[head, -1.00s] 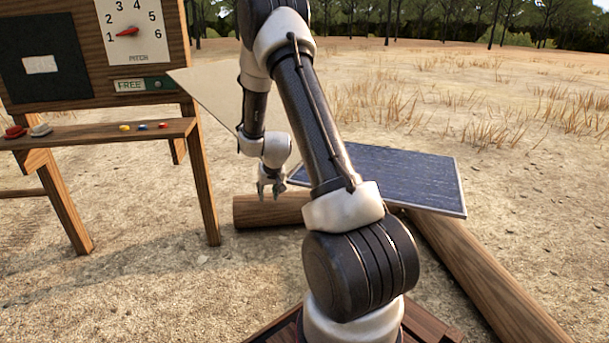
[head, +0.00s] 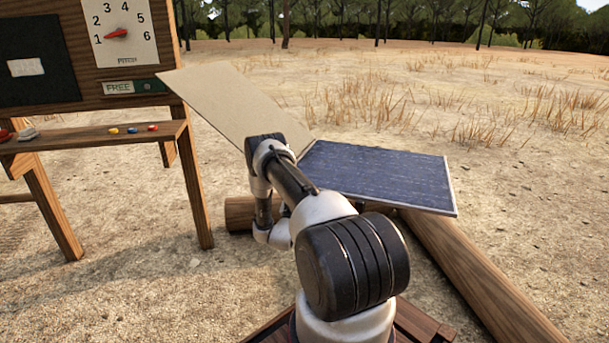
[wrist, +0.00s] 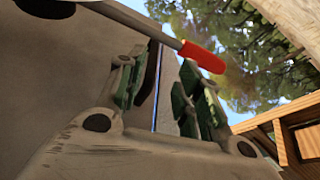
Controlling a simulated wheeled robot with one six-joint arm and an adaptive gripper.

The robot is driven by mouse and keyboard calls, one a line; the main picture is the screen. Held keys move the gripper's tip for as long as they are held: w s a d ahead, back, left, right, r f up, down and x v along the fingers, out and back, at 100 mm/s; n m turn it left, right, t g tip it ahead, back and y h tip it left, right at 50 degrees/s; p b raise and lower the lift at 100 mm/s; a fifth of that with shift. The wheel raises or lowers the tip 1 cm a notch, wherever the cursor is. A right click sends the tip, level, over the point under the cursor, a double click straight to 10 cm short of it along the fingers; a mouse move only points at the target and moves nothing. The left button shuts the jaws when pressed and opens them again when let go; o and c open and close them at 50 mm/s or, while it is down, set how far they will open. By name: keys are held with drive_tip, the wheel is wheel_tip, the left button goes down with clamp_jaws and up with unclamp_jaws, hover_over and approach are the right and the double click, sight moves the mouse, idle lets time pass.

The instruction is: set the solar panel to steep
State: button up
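The blue solar panel (head: 385,177) lies tilted low over the logs in the head view, with a plain tan board (head: 225,105) rising from its left edge. The pitch dial (head: 122,32) has its red pointer near 1, and the sign (head: 120,87) below reads FREE. In the wrist view, a rod with a red grip (wrist: 203,57) crosses close to the fingertips. My gripper (wrist: 165,78) has its green-padded fingers apart around a visible gap. I cannot tell whether they touch the rod. My arm hides the gripper in the head view.
A wooden stand (head: 197,180) with a shelf (head: 95,136) of small coloured items stands at the left. One log (head: 480,270) runs to the lower right, and another log end (head: 238,213) shows behind my arm. Open dry ground lies at the right and beyond.

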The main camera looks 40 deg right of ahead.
drive_tip(key=shift+h, duration=0.4)
drive_tip(key=x, duration=0.5)
drive_tip(key=r+x, duration=0.1)
drive_tip(key=x, duration=0.1)
drive_tip(key=shift+s+d+r, duration=0.1)
drive_tip(key=shift+d+r, duration=0.05)
drive_tip(key=shift+r, duration=0.1)
clamp_jaws()
